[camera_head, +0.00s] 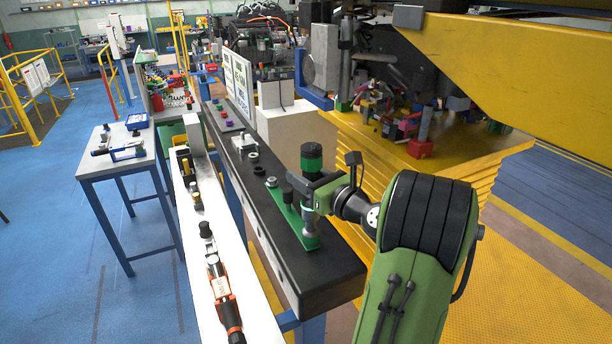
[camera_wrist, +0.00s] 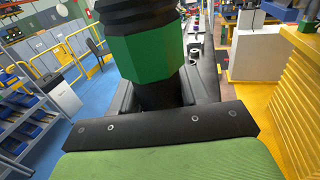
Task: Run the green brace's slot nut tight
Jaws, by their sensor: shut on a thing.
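My gripper (camera_head: 306,191) is shut on an upright tool (camera_head: 312,158) with a black ridged top and a green band. In the wrist view the tool (camera_wrist: 145,55) stands between the black jaws, and its lower end is hidden there. The green brace (camera_head: 289,213) lies flat along the dark bench top. A grey socket-like end (camera_head: 309,223) shows below my gripper over the brace's near end; I cannot tell whether it touches. A small grey nut-like part (camera_head: 271,182) sits at the brace's far end. Any slot nut under the tool is hidden.
The dark bench (camera_head: 330,270) also holds black rings (camera_head: 257,170) and a grey block (camera_head: 243,143) farther back. A white rail (camera_head: 208,190) to the left carries an orange-black tool (camera_head: 222,300). A yellow platform (camera_head: 470,155) with parts stands to the right.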

